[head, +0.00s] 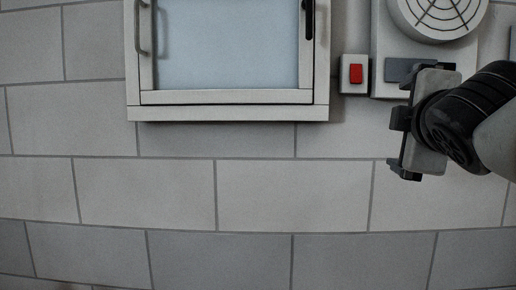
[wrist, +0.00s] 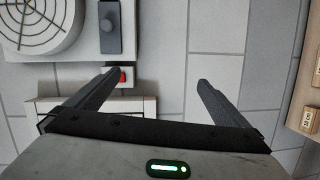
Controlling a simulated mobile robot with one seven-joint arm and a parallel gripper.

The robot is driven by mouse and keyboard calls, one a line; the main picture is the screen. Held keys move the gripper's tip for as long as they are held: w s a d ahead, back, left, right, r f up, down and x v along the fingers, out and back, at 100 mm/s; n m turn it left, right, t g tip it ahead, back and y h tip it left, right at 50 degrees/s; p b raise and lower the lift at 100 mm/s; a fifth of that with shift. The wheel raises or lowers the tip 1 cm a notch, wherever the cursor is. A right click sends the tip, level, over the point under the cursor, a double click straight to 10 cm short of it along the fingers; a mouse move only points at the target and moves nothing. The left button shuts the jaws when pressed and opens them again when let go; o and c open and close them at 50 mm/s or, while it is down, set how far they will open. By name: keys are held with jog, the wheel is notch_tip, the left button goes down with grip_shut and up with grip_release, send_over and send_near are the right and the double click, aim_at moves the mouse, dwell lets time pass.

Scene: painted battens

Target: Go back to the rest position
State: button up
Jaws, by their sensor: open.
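My gripper (head: 396,143) is at the right of the head view, in front of the brick wall and below the fan unit. Its jaws are apart with nothing between them. In the wrist view the two dark fingers of my gripper (wrist: 158,78) reach forward, with only pale wall between their tips. The left finger partly overlaps the red switch in that view. I cannot tell how far the fingers are from the wall.
A white-framed cabinet (head: 228,97) with a pale pane hangs at the upper middle. Right of it are a red switch (head: 355,73) and a round fan grille (head: 437,14). A wooden piece with labels (wrist: 311,114) stands at the wrist view's right edge. The lower wall (head: 220,255) is clear.

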jog(key=s+a+f+m+g+y, duration=0.1)
jog(key=s+a+f+m+g, duration=0.3)
jog(key=f, duration=0.7)
jog(key=s+a+f+m+g+y, duration=0.25)
jog(key=s+f+m, duration=0.3)
jog(key=f, duration=0.55)
jog(key=s+a+f+m+g+y, duration=0.1)
jog(key=s+a+f+m+g, duration=0.4)
jog(key=f, duration=0.6)
notch_tip(320, 180, up, 12)
jog(key=s+n+p, duration=0.1)
jog(key=p, duration=1.1)
jog(key=shift+s+t, duration=0.25)
jog(key=shift+t, duration=0.1)
